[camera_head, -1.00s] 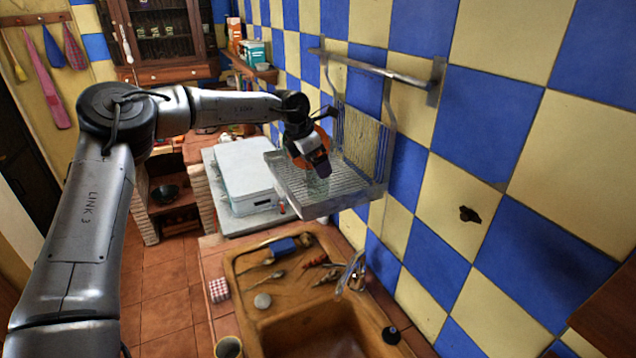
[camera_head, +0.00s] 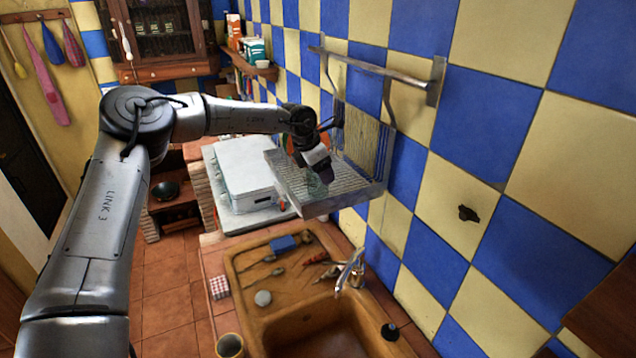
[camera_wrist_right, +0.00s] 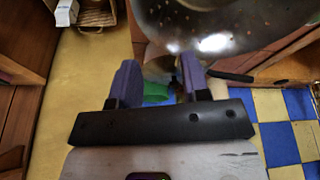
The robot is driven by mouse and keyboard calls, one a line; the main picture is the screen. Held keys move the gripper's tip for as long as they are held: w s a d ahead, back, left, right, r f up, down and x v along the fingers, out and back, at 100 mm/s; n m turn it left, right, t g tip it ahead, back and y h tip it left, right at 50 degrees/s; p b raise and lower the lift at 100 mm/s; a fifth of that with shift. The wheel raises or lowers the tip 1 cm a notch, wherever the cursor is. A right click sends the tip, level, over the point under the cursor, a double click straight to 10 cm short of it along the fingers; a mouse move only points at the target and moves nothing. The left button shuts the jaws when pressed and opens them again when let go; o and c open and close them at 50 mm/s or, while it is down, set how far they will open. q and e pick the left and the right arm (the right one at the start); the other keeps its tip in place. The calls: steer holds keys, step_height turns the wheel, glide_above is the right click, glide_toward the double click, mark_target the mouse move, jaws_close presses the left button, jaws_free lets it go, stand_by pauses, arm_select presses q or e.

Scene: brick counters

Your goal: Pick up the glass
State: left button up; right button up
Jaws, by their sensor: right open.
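A clear, greenish glass (camera_head: 317,187) shows faintly on the metal wall dish rack (camera_head: 330,205), low under my left gripper (camera_head: 319,168). The gripper points down over the rack, with its fingers at the top of the glass. I cannot tell whether it touches the glass or how far its jaws are apart. My right gripper (camera_wrist_right: 158,78) shows only in the right wrist view. Its two dark purple fingers stand apart with nothing held between them.
Below the rack is a sink (camera_head: 320,325) with a faucet (camera_head: 350,270), a blue sponge (camera_head: 283,243) and utensils on its drainboard. A white appliance (camera_head: 246,172) stands left of the rack. A large metal strainer-like pan (camera_wrist_right: 225,25) hangs close beyond my right fingers.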

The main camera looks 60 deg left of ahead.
arm_select(q)
steer(key=c, duration=0.5)
steer(key=shift+r, duration=0.1)
